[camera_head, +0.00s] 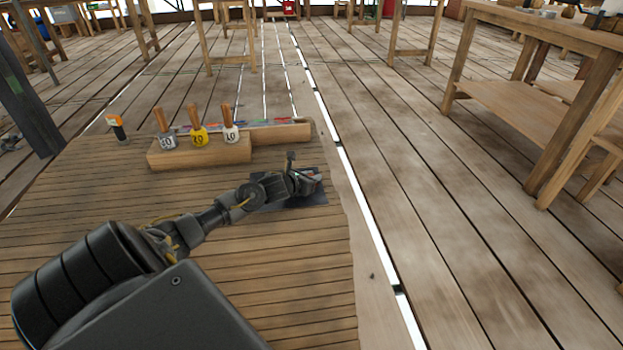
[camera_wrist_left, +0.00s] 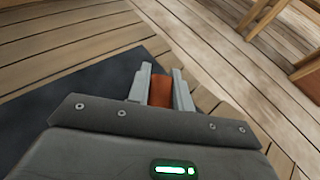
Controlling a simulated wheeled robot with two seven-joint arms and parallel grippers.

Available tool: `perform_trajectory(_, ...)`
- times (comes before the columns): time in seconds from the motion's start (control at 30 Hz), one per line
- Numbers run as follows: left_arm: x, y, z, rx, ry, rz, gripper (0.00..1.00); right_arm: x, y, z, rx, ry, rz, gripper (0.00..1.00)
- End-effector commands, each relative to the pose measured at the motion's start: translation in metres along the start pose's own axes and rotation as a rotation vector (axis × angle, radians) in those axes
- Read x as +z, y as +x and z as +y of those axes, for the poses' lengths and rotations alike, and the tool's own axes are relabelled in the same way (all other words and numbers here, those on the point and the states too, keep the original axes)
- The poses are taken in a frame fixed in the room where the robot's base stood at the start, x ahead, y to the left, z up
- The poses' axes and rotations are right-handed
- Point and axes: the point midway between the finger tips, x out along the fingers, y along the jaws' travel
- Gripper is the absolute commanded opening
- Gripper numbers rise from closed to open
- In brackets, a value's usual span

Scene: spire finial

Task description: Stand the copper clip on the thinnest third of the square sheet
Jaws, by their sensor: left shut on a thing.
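My left gripper (camera_head: 312,180) reaches across the table from the lower left and is low over the dark square sheet (camera_head: 311,200). In the left wrist view, the two grey fingers of the left gripper (camera_wrist_left: 161,88) are shut on the copper clip (camera_wrist_left: 160,92), an orange-brown piece between them. The dark sheet (camera_wrist_left: 75,98) lies to the left of the fingers there. I cannot tell whether the clip touches the sheet. The sheet is partly hidden by the arm and gripper, and its thirds cannot be told apart. My right gripper is not in view.
A wooden block (camera_head: 200,157) beyond the sheet holds three wooden-handled pieces, grey (camera_head: 166,141), yellow (camera_head: 200,137) and white (camera_head: 230,133). A small orange-and-black item (camera_head: 117,128) stands to their left. The slatted tabletop (camera_head: 300,270) has bare room in front; its right edge is close to the sheet.

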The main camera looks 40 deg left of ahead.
Motion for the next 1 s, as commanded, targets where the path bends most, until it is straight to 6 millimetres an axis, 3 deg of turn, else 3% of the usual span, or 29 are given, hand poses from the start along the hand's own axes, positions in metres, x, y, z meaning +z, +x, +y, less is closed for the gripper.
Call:
perform_trajectory(0.13,-0.002,0.001,0.0,0.0,0.0,0.0,0.0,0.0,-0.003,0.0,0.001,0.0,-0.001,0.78)
perform_trajectory(0.17,-0.003,0.001,0.0,0.0,0.0,0.0,0.23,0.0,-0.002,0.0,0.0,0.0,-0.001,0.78)
perform_trajectory(0.33,-0.002,0.001,0.0,0.0,0.0,0.0,0.43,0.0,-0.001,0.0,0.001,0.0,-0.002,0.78)
perform_trajectory(0.67,0.002,-0.002,0.0,0.0,0.0,0.0,0.43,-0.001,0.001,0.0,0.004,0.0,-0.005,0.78)
perform_trajectory(0.77,0.002,-0.013,0.001,0.001,0.002,0.002,0.43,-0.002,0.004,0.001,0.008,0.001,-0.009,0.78)
perform_trajectory(1.0,0.003,-0.064,-0.001,-0.003,0.004,0.004,0.43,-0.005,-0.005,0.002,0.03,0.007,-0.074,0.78)
